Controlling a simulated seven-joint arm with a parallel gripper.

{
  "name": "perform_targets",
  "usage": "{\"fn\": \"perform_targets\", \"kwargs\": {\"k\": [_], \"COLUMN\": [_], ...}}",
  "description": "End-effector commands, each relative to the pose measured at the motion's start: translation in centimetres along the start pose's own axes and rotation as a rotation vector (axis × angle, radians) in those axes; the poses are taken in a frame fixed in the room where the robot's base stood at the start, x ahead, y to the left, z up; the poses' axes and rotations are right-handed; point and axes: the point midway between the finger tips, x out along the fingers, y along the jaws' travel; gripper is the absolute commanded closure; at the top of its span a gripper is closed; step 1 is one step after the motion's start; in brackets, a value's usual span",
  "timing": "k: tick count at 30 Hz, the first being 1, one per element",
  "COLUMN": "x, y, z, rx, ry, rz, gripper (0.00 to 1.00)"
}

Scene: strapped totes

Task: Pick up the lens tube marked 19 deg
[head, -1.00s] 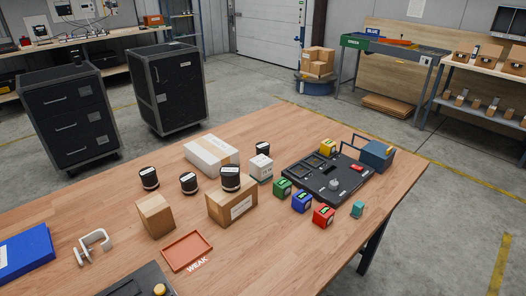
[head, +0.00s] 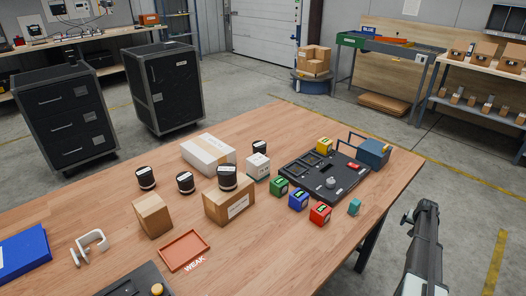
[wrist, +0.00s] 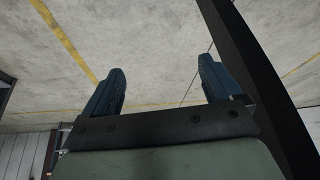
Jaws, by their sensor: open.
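Several short black lens tubes with white bands are on the wooden table in the head view. One lens tube (head: 146,177) stands at the left, and another lens tube (head: 185,182) stands to its right. A third lens tube (head: 228,177) is on or just behind a cardboard box, and one more lens tube (head: 260,148) is farther back. Their markings are too small to read, so I cannot tell which says 19 deg. My gripper (wrist: 158,88) is open and empty in the wrist view, with bare floor beyond its fingers. My arm shows at the right of the head view, off the table.
Cardboard boxes (head: 230,208) (head: 152,215), a long white box (head: 207,153) and a small white box (head: 257,167) crowd the tubes. Coloured cubes (head: 298,199) stand near a black panel (head: 325,178). An orange tray (head: 184,250) and white clamp (head: 90,246) are in front.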

Motion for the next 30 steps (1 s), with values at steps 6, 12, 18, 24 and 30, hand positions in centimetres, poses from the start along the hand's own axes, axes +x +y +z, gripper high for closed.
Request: {"fn": "perform_targets", "kwargs": {"k": [6, 12, 18, 24, 30], "x": [-5.2, -10.4, -15.3, -20.0, -24.3], "y": [7.8, 10.1, 5.7, -5.9, -19.4], "z": [-13.4, -21.6, -27.6, -30.5, -29.8], "rx": [0.079, 0.121, 0.139, 0.135, 0.129], "ry": [0.159, 0.241, 0.259, 0.197, 0.088], "rz": [0.030, 0.026, -0.029, -0.129, -0.211], "gripper": [0.08, 0.08, 0.08, 0.08, 0.08]}}
